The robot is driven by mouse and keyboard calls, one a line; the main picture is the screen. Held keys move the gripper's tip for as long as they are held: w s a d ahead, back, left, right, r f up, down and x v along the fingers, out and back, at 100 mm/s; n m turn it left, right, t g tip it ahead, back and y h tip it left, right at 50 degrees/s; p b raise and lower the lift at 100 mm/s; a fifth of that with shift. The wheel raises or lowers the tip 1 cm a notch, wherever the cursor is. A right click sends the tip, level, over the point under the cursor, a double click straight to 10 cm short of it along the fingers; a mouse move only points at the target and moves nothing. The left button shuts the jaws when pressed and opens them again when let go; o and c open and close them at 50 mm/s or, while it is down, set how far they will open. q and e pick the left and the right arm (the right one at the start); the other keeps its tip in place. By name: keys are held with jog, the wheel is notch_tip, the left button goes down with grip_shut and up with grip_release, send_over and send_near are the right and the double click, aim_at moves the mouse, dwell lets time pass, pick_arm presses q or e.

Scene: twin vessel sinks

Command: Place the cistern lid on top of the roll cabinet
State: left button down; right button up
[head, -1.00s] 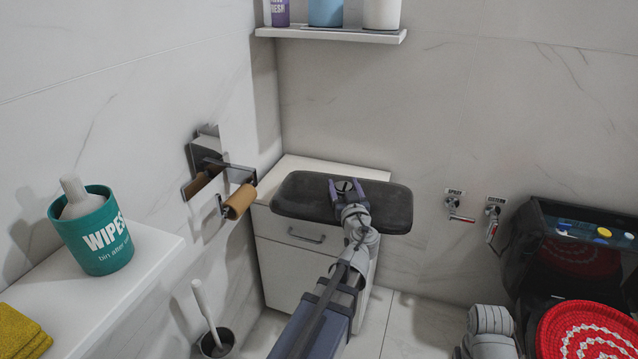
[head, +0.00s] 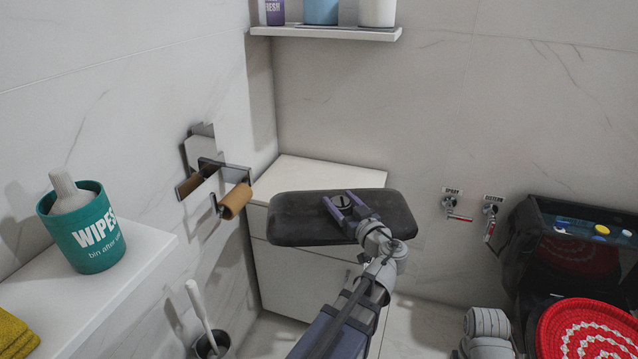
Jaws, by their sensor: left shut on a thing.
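The cistern lid is a dark grey, rounded slab (head: 300,222) in the middle of the head view. My left gripper (head: 342,203) is shut on the knob at the middle of the lid and holds it up. The roll cabinet is the white cabinet (head: 325,173) in the corner behind and below the lid. Its bare white top shows past the lid's far edge. The lid hides the cabinet's front top edge and part of its drawer front. My right gripper is not in view; only a grey link of my right arm shows at the lower right.
A wall shelf (head: 325,32) with bottles hangs above the cabinet. A paper holder with a cardboard roll (head: 236,201) sticks out left of the lid. The open cistern (head: 540,245) and labelled valves (head: 489,222) are at the right. A toilet brush (head: 201,310) stands at the lower left.

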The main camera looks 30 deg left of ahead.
aim_at(325, 192)
pick_arm(q)
jog(key=x, duration=0.8)
jog(key=shift+w+a, duration=0.15)
jog(key=shift+w+a, duration=0.15)
jog(key=shift+a, duration=0.1)
jog(key=x, duration=0.4)
jog(key=shift+w+a, duration=0.1)
jog(key=shift+a, duration=0.05)
jog(key=shift+f+b, duration=0.65)
jog(key=shift+f, duration=0.1)
